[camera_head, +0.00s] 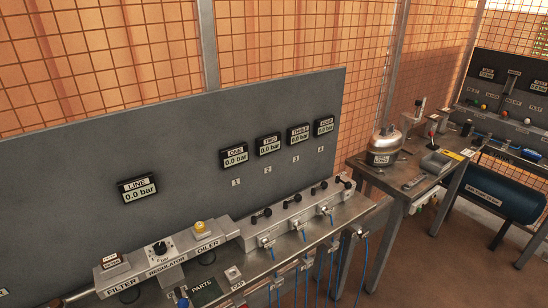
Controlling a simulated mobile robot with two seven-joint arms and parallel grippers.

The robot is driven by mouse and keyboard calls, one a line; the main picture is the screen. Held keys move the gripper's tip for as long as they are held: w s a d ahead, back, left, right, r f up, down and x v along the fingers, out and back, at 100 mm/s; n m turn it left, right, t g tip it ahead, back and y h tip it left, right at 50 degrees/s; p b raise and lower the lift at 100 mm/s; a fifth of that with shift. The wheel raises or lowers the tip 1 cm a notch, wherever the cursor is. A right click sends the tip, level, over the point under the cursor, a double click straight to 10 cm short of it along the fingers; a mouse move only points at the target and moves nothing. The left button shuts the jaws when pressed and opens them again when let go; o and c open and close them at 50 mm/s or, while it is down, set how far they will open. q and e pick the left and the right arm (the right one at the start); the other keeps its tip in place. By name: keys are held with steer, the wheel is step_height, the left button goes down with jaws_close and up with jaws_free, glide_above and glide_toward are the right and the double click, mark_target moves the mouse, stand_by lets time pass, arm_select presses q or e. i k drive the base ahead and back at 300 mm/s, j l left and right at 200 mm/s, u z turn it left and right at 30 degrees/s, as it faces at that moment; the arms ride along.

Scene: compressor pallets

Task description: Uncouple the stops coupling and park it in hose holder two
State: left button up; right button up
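A grey manifold block (292,214) with several dark valve levers stands on the bench. Couplings with blue hoses hang from its front ports, one at the left (267,241), one in the middle (302,230) and one at the right (327,212). Small holders sit along the bench's front edge, with blue hoses (320,273) hanging below. Another blue hose (361,262) hangs at the right end. I cannot read any label that marks the stops coupling or holder two. Neither of my grippers is in view.
A filter, regulator and oiler unit (165,262) stands at left. A panel (190,135) behind carries gauges reading 0.0 bar. A parts tray (207,291) and a cap block (233,274) lie in front. A second table (420,180) holds a metal tank (384,148).

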mark_target(300, 227)
steer(key=i+l, duration=0.15)
steer(key=l, duration=0.25)
steer(key=i+l, duration=0.15)
steer(key=l, duration=0.25)
steer(key=i+l, duration=0.15)
steer(key=l, duration=0.25)
steer(key=i+l, duration=0.15)
steer(key=l, duration=0.25)
steer(key=u, duration=1.55)
